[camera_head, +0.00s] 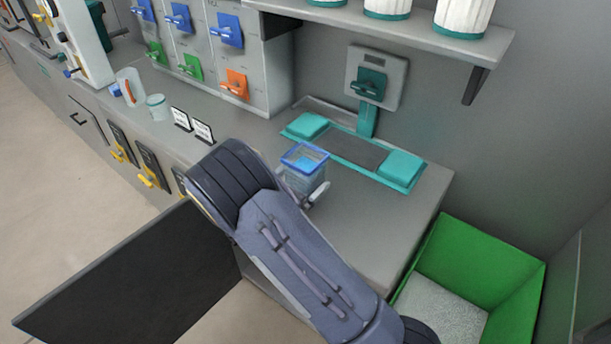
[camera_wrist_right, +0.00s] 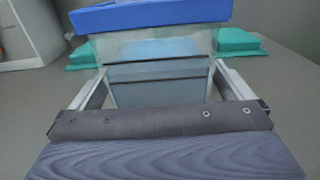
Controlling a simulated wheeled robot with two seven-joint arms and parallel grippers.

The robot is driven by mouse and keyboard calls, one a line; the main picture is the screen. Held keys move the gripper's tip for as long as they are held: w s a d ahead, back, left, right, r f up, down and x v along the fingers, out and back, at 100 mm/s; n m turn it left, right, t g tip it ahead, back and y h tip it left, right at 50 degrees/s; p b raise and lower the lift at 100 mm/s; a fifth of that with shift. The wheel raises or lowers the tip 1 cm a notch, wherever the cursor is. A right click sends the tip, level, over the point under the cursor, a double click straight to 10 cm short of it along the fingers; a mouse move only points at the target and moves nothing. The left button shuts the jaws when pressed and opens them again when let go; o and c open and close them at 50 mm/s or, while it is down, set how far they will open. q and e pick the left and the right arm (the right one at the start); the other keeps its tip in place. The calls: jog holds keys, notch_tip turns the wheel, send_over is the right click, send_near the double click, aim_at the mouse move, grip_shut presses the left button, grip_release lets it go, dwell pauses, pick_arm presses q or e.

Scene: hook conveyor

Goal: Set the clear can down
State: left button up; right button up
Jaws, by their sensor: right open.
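The clear can (camera_head: 305,176) is a see-through, square-sided container with a blue rim. It stands upright on the grey counter (camera_head: 345,221), just in front of the teal-framed station. In the right wrist view the clear can (camera_wrist_right: 160,76) fills the middle, its blue top at the upper edge. My right gripper (camera_wrist_right: 160,88) is open, with one finger on each side of the can; small gaps seem to show beside it. In the head view my right arm hides the near side of the can and most of the gripper. My left gripper is out of view.
The teal-framed station (camera_head: 401,167) lies behind the can, with a wall panel above it. A green bin (camera_head: 488,262) stands at the right. A pitcher (camera_head: 130,88), a jar (camera_head: 157,108) and small label cards (camera_head: 203,132) stand to the left. The counter right of the can is clear.

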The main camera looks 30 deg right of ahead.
jog(key=shift+w+d, duration=0.25)
jog(key=shift+d, duration=0.3)
jog(key=c, duration=1.4)
jog(key=shift+c, duration=1)
jog(key=shift+r, duration=0.1)
